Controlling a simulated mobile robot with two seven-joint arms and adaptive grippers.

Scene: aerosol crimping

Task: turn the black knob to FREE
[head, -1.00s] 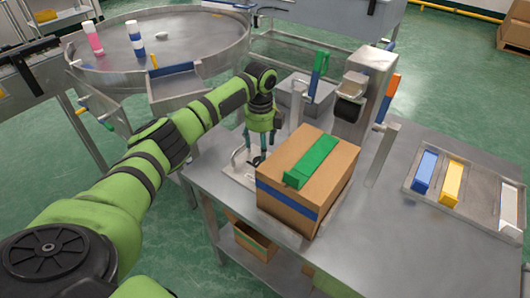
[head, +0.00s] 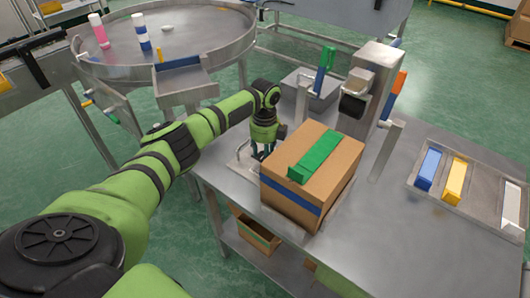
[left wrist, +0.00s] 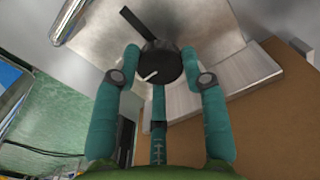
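The black knob (left wrist: 161,63) shows in the left wrist view as a dark round disc with a white pointer line toward its lower left. A black bar extends from it to the upper left. It sits on a pale metal plate. My left gripper (left wrist: 160,58) points at the knob, with one teal finger on each side of it and a third below. The fingers are spread; I cannot tell whether they touch it. In the head view my left gripper (head: 262,154) is low over the plate, beside the cardboard box, and mostly hides the knob. My right gripper is out of view.
The cardboard box (head: 335,165) with a green block (head: 315,157) on top stands close right of my left gripper. A grey post machine (head: 366,95) stands behind it. A tray (head: 420,183) with coloured blocks lies at right. A round table (head: 200,55) stands at back left.

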